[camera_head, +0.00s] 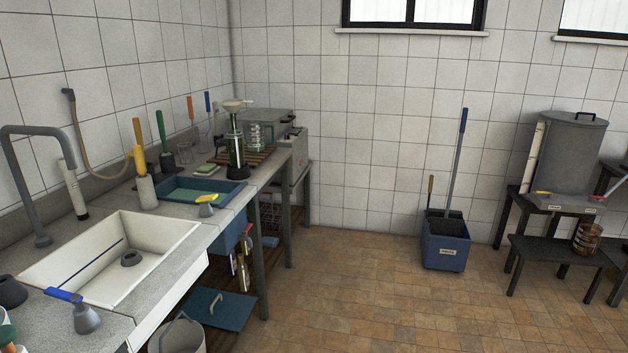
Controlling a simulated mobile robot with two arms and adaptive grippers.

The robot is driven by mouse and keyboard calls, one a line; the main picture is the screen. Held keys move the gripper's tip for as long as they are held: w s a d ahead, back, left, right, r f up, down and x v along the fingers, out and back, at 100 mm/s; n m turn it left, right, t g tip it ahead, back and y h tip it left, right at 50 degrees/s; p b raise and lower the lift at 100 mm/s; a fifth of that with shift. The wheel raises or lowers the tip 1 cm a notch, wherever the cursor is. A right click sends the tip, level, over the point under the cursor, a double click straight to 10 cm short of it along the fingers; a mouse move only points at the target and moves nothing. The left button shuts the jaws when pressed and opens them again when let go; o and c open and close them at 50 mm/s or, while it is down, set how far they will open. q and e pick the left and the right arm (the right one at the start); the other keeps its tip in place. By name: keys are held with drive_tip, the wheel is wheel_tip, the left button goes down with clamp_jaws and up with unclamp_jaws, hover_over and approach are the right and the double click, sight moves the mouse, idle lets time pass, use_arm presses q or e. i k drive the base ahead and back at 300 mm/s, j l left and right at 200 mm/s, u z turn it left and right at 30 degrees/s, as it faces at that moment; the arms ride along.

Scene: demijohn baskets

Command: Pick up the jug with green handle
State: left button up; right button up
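I cannot make out a jug with a green handle for certain. A long green handle (161,130) stands upright in a dark base on the counter near the wall; it looks like a brush. An object with a green top (7,334) is cut off at the lower left edge, so I cannot tell what it is. A tall dark green glass vessel (236,152) with a pale top stands at the counter's far end. Neither of my grippers is in view.
A counter with a white sink (180,232) runs along the left. A blue-handled grey piece (87,320) and a teal tray (180,196) are on it. A blue bucket (444,252) with a mop stands by the back wall. Steps (555,248) stand right. The middle floor is clear.

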sight(254, 131)
drive_tip(key=i, duration=2.1)
